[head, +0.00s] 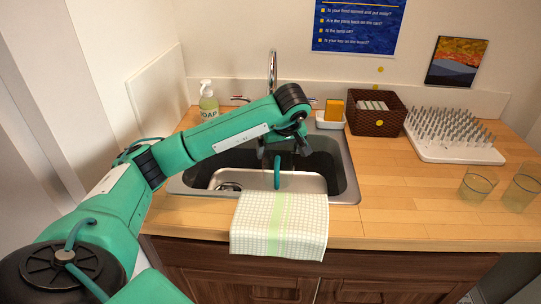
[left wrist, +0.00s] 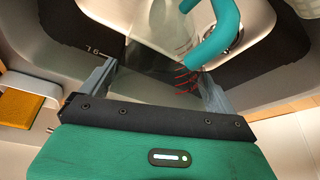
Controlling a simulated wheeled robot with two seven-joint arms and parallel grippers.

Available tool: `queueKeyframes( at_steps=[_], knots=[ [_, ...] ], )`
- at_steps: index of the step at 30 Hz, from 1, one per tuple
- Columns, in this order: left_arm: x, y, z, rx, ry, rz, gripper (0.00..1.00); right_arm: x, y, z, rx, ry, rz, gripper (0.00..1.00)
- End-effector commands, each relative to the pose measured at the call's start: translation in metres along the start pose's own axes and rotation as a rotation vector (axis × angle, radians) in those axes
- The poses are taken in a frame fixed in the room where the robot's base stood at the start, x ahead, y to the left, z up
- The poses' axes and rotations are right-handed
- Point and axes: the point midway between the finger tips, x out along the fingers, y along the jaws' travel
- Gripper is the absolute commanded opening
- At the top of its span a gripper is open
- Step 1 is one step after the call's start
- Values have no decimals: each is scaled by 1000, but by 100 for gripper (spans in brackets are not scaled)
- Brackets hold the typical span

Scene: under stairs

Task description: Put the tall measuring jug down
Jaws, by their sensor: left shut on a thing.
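The measuring jug is clear, with a teal handle (head: 277,172) and red marks; in the left wrist view its clear body (left wrist: 172,28) and the handle (left wrist: 213,38) show. My left gripper (head: 285,146) is over the sink (head: 347,180), shut on the jug, which hangs at or inside the basin. In the left wrist view the fingers (left wrist: 156,78) stand either side of the jug's clear wall. The head view hides most of the jug, and I cannot tell whether its base touches anything. My right gripper is not in view.
A checked towel (head: 280,225) hangs over the sink's front edge. A tap (head: 272,70) and a soap bottle (head: 208,104) stand behind. A sponge (head: 335,108), a brown basket (head: 375,118), a spiked drying rack (head: 450,148) and two glasses (head: 477,186) are right. Counter (head: 405,205) right of the sink is clear.

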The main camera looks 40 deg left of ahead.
Motion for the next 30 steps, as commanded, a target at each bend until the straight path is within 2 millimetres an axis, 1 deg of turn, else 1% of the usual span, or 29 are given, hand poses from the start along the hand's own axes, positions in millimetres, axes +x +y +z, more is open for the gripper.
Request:
queueKeyframes(
  at_steps=[1, 3, 8, 12, 15, 20, 26, 27, 30],
  knots=[
    [12, -1, 6, 1, -3, -2, 52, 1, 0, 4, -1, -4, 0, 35],
    [26, 0, 11, 0, -3, -2, 52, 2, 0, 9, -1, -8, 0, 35],
    [56, 0, 25, 1, -3, -2, 52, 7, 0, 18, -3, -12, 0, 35],
    [65, 0, -1, -6, 0, 0, 52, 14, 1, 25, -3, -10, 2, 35],
    [70, 0, -12, -3, 0, 1, 52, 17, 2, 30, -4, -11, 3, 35],
    [75, 0, -24, -3, 1, 1, 52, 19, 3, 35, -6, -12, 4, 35],
    [87, 0, -53, -4, -1, 1, 52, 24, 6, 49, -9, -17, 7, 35],
    [91, 0, -49, 0, -3, 0, 52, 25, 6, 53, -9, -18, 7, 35],
    [96, 0, -46, 0, -1, 1, 52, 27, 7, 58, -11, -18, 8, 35]
  ],
)
